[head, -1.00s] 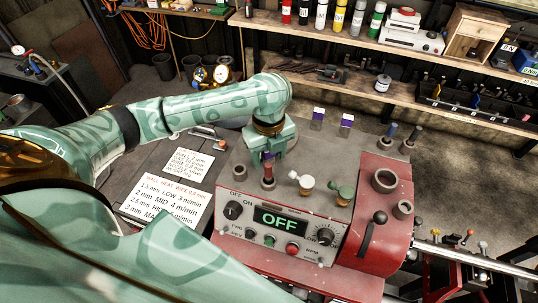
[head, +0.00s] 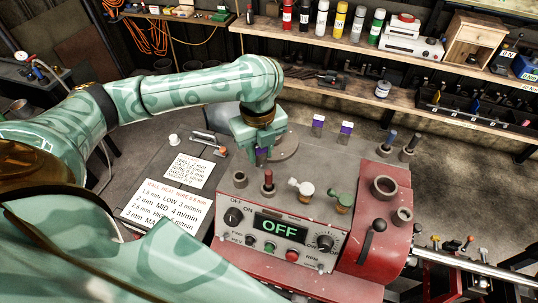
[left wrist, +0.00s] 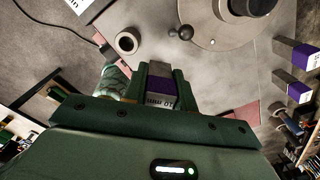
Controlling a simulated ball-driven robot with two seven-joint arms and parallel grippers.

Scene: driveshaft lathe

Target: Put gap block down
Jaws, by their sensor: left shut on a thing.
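My left gripper (head: 260,148) is shut on a gap block with a purple band. The block shows below the jaws in the head view (head: 262,157) and between the fingers in the left wrist view (left wrist: 160,85), where a partly hidden "mm" label is visible. The gripper points down over the back left of the lathe's grey top (head: 300,155). I cannot tell whether the block touches it. Two similar purple-and-grey blocks, one (head: 318,121) and another (head: 345,130), stand at the back of that top. My right gripper is not in view.
A red-topped post (head: 268,182), a white-knobbed fitting (head: 304,190) and a green valve (head: 344,197) stand in front of the gripper. Bare grey surface lies between the plate and the standing blocks.

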